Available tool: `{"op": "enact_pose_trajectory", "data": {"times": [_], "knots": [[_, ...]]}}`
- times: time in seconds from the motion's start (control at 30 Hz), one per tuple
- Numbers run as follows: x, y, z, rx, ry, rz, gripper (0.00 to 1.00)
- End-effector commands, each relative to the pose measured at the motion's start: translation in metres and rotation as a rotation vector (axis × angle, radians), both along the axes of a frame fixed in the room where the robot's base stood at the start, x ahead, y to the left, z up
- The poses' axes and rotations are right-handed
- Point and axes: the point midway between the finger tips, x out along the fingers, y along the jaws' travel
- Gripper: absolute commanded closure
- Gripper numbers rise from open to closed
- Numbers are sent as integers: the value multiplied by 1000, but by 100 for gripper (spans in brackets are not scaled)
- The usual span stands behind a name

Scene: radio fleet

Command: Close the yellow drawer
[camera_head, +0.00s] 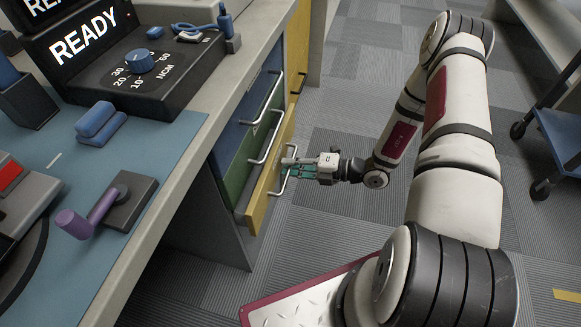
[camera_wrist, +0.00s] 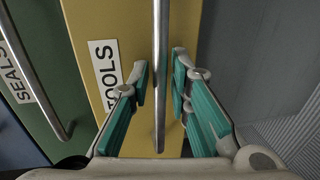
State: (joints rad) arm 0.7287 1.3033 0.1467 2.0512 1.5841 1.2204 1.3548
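The yellow drawer (camera_head: 257,207) is the lowest of three coloured drawers under the counter, and its front stands out a little from the cabinet. In the wrist view its yellow front (camera_wrist: 118,22) carries a "TOOLS" label, and its metal bar handle (camera_wrist: 160,60) runs between my fingers. My gripper (camera_head: 290,168) is at this handle in the head view. In the wrist view my gripper (camera_wrist: 160,85) has its teal-padded fingers apart, one on each side of the bar, with small gaps showing. The fingertips are close to the drawer front; contact with it cannot be told.
A green drawer (camera_wrist: 85,50) labelled "SEALS" and a blue drawer (camera_head: 232,135) are above the yellow one. The counter (camera_head: 172,190) overhangs at the left and holds a radio unit (camera_head: 140,75). A blue cart (camera_head: 560,135) stands at right. Carpeted floor lies between.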

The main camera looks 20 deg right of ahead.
Motion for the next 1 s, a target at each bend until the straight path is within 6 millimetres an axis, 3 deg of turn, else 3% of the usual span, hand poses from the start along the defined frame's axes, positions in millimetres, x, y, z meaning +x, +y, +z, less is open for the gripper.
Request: {"op": "enact_pose_trajectory", "data": {"times": [0.3,0.4,0.67,1.0], "knots": [[2,2,0,0,0,0,82],[2,2,0,0,0,0,100],[2,3,0,1,0,1,100],[27,39,0,0,-1,2,100]]}}
